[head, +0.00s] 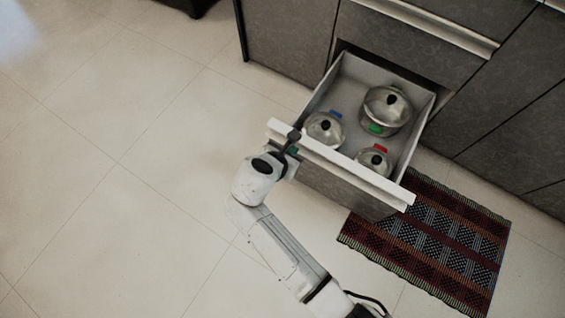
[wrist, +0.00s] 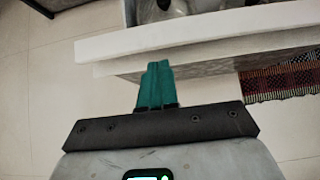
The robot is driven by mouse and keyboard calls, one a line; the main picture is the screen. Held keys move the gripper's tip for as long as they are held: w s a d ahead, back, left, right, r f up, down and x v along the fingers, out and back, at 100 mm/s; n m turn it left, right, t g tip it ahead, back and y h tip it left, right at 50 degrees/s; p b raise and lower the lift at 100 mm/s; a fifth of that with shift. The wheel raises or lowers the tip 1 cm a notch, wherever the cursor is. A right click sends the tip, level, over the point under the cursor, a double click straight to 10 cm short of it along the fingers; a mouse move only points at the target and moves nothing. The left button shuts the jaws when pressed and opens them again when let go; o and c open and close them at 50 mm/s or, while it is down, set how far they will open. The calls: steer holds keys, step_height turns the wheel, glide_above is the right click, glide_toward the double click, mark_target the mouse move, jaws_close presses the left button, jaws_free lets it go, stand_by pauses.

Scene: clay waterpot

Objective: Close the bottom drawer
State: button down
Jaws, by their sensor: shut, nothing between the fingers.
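The bottom drawer (head: 343,172) is pulled out of the grey cabinet in the head view. It has a pale top edge and holds several metal pots, among them a large one (head: 387,107). My gripper (head: 292,140) is at the left end of the drawer front. In the wrist view the green fingers of my gripper (wrist: 155,68) are together and empty, pointing at the white drawer edge (wrist: 200,38). The fingertips are at or just below this edge; I cannot tell whether they touch it.
A striped woven rug (head: 432,240) lies on the floor right of the drawer. The grey cabinet (head: 290,40) stands behind, with a drawer above (head: 410,45). The tiled floor (head: 110,170) to the left is clear.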

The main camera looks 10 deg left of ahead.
steer(key=shift+w+d, duration=0.3)
steer(key=shift+w, duration=0.45)
steer(key=shift+w, duration=0.1)
